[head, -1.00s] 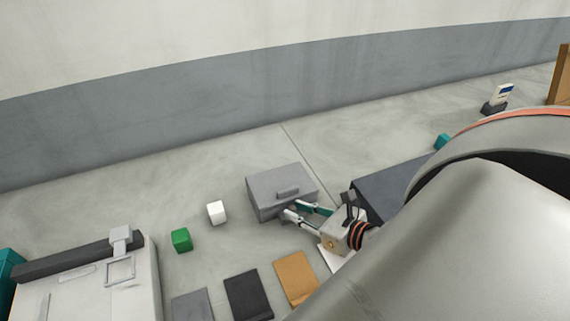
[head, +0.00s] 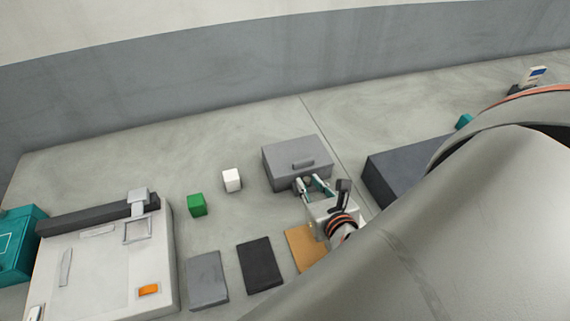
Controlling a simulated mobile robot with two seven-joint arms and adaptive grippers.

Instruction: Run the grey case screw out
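The grey case (head: 283,157) is a closed box with a handle on its lid, standing on the pale surface right of centre. My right gripper (head: 314,186) is at the case's front face, its two fingers apart and pointing at it. A small round thing shows between or just behind the fingertips at that face; it may be the screw, but it is too small to be sure. I cannot tell whether the fingers touch it. My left gripper is not in view.
A white cube (head: 232,180) and a green cube (head: 197,204) stand left of the case. Grey (head: 207,280), black (head: 260,265) and orange (head: 304,246) mats lie in front. A white machine (head: 100,265) is at left, a dark box (head: 400,170) at right.

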